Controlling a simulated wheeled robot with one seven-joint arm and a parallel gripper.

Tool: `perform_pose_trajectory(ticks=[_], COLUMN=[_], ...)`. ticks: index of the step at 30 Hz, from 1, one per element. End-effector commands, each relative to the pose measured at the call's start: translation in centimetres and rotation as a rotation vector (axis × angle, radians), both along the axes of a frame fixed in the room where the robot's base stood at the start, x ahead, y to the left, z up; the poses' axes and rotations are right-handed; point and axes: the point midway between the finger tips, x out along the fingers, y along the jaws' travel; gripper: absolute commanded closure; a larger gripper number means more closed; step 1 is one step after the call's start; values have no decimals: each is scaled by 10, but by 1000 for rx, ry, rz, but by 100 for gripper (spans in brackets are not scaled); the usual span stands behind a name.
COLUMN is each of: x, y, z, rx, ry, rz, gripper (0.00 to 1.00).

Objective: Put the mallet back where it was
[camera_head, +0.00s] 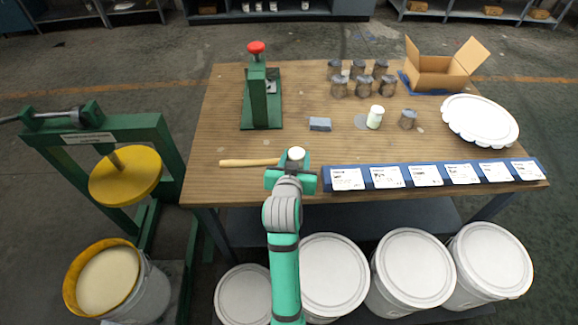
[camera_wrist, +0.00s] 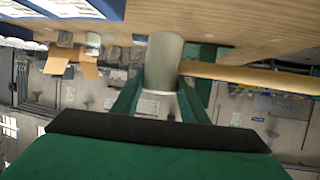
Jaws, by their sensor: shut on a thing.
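The mallet has a pale, whitish head (camera_head: 296,154) and a light wooden handle (camera_head: 248,163) that points left over the front of the wooden table (camera_head: 220,105). My gripper (camera_head: 292,168) is shut on the mallet's head. In the wrist view, which is upside down, the head (camera_wrist: 164,62) is between my two green fingers, and the handle (camera_wrist: 250,76) runs off to the right. Whether the mallet touches the tabletop, I cannot tell.
A green press with a red knob (camera_head: 256,48) stands behind the handle. A grey block (camera_head: 320,124), a white-green jar (camera_head: 375,117), dark jars (camera_head: 359,82), an open carton (camera_head: 437,72) and a white scalloped lid (camera_head: 480,120) lie beyond. A blue card rack (camera_head: 334,187) is right of my gripper.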

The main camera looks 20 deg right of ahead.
Motion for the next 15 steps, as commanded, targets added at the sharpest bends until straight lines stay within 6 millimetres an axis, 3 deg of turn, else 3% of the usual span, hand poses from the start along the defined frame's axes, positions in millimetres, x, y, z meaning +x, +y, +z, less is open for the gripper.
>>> perform_pose_trajectory(ticks=[6,15], x=[25,37], y=[7,8], z=[-34,-49], rx=[1,-1], ry=[3,1], rz=[0,-3], gripper=[95,95])
